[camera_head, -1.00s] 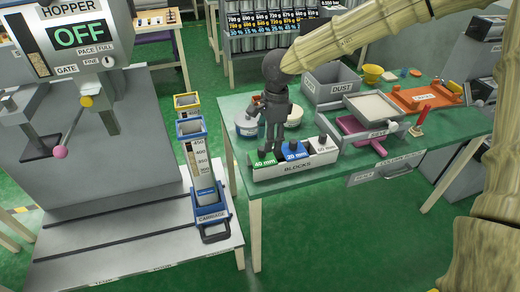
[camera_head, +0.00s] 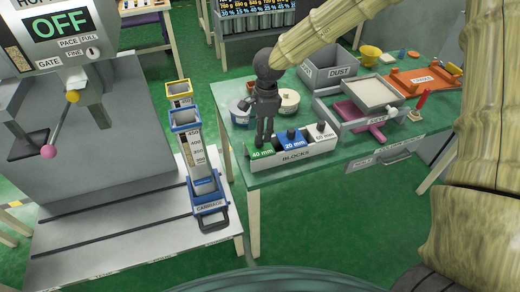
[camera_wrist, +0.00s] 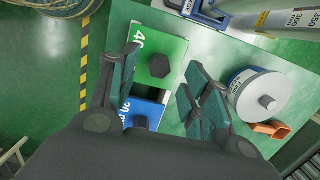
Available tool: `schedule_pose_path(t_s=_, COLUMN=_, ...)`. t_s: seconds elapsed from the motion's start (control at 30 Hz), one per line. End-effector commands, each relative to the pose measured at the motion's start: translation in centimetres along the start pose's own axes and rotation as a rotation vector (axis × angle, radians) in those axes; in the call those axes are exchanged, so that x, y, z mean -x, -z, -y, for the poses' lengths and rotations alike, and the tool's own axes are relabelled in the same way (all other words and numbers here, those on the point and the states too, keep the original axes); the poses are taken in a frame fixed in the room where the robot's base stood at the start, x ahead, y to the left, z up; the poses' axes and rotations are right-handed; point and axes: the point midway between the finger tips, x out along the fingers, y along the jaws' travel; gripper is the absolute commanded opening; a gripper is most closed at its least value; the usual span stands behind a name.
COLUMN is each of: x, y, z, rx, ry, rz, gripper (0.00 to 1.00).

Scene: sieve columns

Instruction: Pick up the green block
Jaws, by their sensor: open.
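The green block (camera_head: 262,153), marked 40 mm, sits in the left end of the white BLOCKS tray (camera_head: 297,160). In the wrist view the green block (camera_wrist: 172,47) has a dark six-sided knob on top. My gripper (camera_head: 265,143) points down over the tray's left end, partly hiding the block. In the wrist view my gripper (camera_wrist: 160,66) is open, with one finger left of the knob and one right of it, both apart from it. Nothing is held.
The blue 20 mm block (camera_head: 292,145) and the white 60 mm block (camera_head: 322,137) stand to the right in the tray. A white-lidded jar (camera_wrist: 262,97) is close by the right finger. The blue carriage container (camera_head: 205,190) stands left of the table.

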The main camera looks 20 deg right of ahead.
Motion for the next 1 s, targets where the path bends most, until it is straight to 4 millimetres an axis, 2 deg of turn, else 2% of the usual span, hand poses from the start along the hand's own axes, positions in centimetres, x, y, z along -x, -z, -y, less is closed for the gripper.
schedule_pose_path(t_s=0.33, x=-3.7, y=0.3, z=0.0, rx=0.002, ry=-0.003, rz=-0.002, gripper=0.48)
schedule_pose_path(t_s=0.7, x=-4.3, y=0.3, z=0.1, rx=0.002, ry=-0.001, rz=0.0, gripper=0.48)
schedule_pose_path(t_s=0.97, x=-4.3, y=0.3, z=0.1, rx=0.001, ry=-0.001, rz=0.0, gripper=0.01)
schedule_pose_path(t_s=1.0, x=-4.3, y=0.3, z=0.1, rx=0.001, ry=-0.001, rz=0.0, gripper=0.0)
